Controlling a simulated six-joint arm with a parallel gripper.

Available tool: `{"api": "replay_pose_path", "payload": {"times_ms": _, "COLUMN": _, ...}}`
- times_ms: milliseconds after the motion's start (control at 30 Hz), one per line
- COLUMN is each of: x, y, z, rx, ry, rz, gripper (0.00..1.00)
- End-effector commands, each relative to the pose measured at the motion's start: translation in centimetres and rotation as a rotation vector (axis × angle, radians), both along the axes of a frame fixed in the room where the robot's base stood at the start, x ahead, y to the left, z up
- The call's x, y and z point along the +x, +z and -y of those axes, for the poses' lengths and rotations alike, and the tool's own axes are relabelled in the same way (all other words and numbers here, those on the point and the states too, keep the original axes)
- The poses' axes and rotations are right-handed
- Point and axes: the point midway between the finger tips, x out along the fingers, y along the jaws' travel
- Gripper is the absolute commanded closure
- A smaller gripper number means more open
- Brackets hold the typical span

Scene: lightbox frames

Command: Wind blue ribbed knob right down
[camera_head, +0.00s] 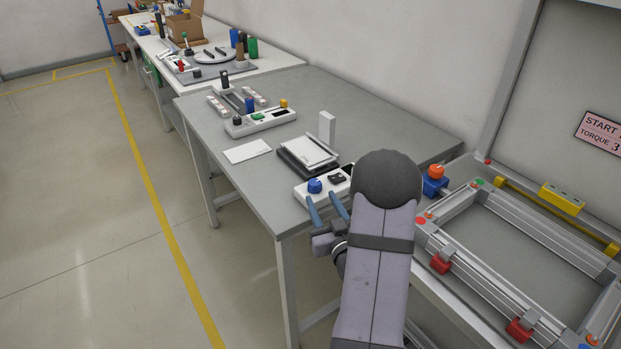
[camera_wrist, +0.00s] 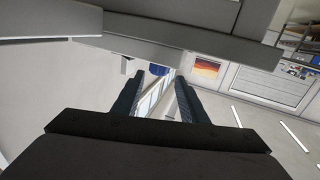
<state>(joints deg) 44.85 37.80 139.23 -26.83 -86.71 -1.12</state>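The blue knob (camera_head: 315,186) sits on the left end of a white control box (camera_head: 308,198) near the front edge of the grey bench. Its ribs are too small to make out. My gripper (camera_head: 323,201) is open, with two blue fingers apart and nothing seen between them. The fingertips are just in front of the knob and box; I cannot tell whether they touch. In the wrist view, my gripper (camera_wrist: 159,78) also shows open. A small blue patch (camera_wrist: 158,69), likely the knob, appears beyond and between the fingertips.
A dark switch (camera_head: 337,178) is on the same box, right of the knob. A black-and-white tray (camera_head: 308,154) lies just behind. A white sheet (camera_head: 247,151) and another control box (camera_head: 262,121) stand farther back. An aluminium frame (camera_head: 470,278) is to the right.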

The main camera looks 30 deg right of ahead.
Motion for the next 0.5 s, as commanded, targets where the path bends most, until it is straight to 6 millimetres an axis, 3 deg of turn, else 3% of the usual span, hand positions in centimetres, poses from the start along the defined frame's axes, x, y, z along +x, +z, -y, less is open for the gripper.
{"api": "replay_pose_path", "payload": {"times_ms": 267, "x": 0.0, "y": 0.1, "z": 0.2, "rx": 0.000, "ry": 0.001, "rz": 0.014, "gripper": 0.61}}
{"api": "replay_pose_path", "payload": {"times_ms": 500, "x": 1.8, "y": 0.2, "z": 0.7, "rx": 0.000, "ry": 0.002, "rz": 0.013, "gripper": 0.61}}
